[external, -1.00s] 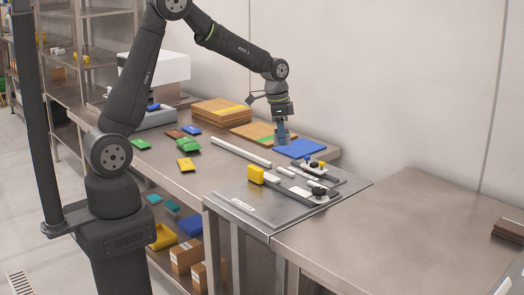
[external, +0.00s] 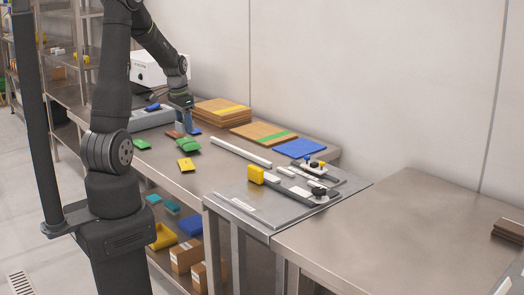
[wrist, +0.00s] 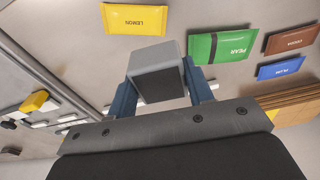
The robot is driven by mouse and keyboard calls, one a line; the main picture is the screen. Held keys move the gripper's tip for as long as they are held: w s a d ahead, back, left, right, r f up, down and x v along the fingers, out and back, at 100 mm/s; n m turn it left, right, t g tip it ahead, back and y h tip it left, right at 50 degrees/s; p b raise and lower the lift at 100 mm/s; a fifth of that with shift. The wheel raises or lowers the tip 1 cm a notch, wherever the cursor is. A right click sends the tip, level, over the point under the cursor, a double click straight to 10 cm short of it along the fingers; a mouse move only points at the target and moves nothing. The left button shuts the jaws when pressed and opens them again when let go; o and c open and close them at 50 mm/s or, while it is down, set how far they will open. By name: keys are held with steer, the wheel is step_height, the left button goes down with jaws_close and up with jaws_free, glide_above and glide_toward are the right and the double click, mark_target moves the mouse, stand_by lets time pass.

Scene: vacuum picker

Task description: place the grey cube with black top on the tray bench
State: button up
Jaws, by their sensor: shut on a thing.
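My gripper (wrist: 161,90) has blue fingers and is shut on the grey cube (wrist: 157,56) in the wrist view. The cube's black face (wrist: 160,85) points toward the wrist camera, between the fingers. In the external view my gripper (external: 184,122) hangs over the long steel bench (external: 210,180), beside the packets and left of the board stack. The cube is too small there to make out clearly. No label shows which bench is the tray bench.
A yellow LEMON packet (wrist: 137,18), green PEAR packet (wrist: 222,44), brown packet (wrist: 293,39) and blue PLUM packet (wrist: 281,68) lie below. Wooden boards (external: 222,110), a blue mat (external: 299,148) and a yellow block (external: 256,174) are rightward. The right bench (external: 390,230) is mostly clear.

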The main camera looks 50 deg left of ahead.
mark_target(160, 154)
steer(key=shift+s+a+f+n, duration=0.1)
steer(key=shift+s+a+n, duration=0.2)
steer(key=shift+s+a, duration=0.5)
steer(key=s+a+f, duration=0.1)
steer(key=a+f, duration=0.1)
steer(key=a, duration=0.1)
steer(key=s+a+f, duration=0.1)
steer(key=a+f, duration=0.1)
steer(key=a, duration=0.2)
steer(key=a+f, duration=0.2)
steer(key=a, duration=0.2)
steer(key=shift+s+f, duration=0.4)
steer(key=shift+f, duration=2.05)
steer(key=shift+f, duration=0.15)
steer(key=o, duration=1)
step_height(160, 154, up, 12)
steer(key=s, duration=0.1)
steer(key=shift+s, duration=0.25)
